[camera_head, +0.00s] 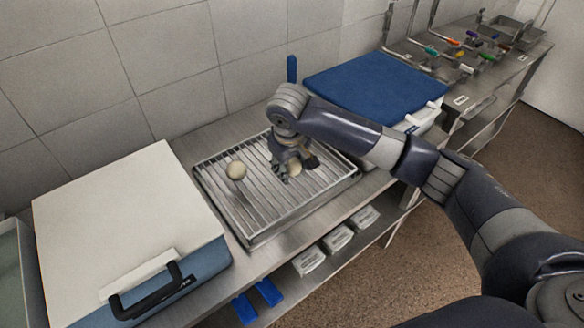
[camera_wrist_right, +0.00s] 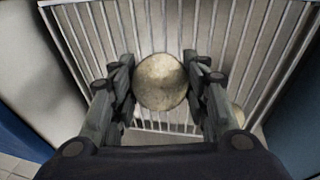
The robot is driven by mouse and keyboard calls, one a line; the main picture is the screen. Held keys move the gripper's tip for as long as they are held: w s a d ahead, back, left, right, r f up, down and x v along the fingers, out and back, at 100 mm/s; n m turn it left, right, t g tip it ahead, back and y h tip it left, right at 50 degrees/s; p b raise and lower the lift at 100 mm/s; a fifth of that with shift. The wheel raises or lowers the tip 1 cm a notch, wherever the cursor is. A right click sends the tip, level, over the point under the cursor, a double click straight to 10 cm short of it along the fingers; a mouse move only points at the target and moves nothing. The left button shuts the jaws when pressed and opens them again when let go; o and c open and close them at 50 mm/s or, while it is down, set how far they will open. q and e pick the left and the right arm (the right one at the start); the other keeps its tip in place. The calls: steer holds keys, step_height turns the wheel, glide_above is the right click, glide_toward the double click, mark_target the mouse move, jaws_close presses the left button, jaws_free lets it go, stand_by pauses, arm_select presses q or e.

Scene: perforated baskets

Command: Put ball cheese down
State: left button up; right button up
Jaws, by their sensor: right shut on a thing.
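A pale round ball cheese (camera_head: 295,167) is between the fingers of my right gripper (camera_head: 287,168), over the right part of a slatted metal rack (camera_head: 262,229). The right wrist view shows this ball cheese (camera_wrist_right: 160,83) with a finger on each side of it. I cannot tell whether its underside touches the slats. A second ball cheese (camera_head: 236,171) sits on the rack to the left; in the right wrist view it is mostly hidden behind the right-hand finger. My left gripper is not in view.
A white-topped box with a black handle (camera_head: 152,291) stands left of the rack. A blue-lidded container (camera_head: 375,87) stands at the right. White tiled wall runs behind. White boxes (camera_head: 338,238) sit on the shelf below. The rack's front slats are clear.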

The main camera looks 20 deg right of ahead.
mark_target(292, 173)
steer(key=shift+w+d, duration=0.25)
steer(key=shift+w, duration=0.15)
steer(key=shift+w+f, duration=0.1)
steer(key=shift+f, duration=0.05)
step_height(292, 173, down, 2)
steer(key=shift+f+p, duration=0.1)
steer(key=shift+p, duration=0.5)
steer(key=shift+f, duration=1.2)
steer(key=o, duration=1.2)
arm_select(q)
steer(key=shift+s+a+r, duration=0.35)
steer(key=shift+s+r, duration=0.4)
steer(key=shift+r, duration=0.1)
arm_select(e)
steer(key=shift+r, duration=0.1)
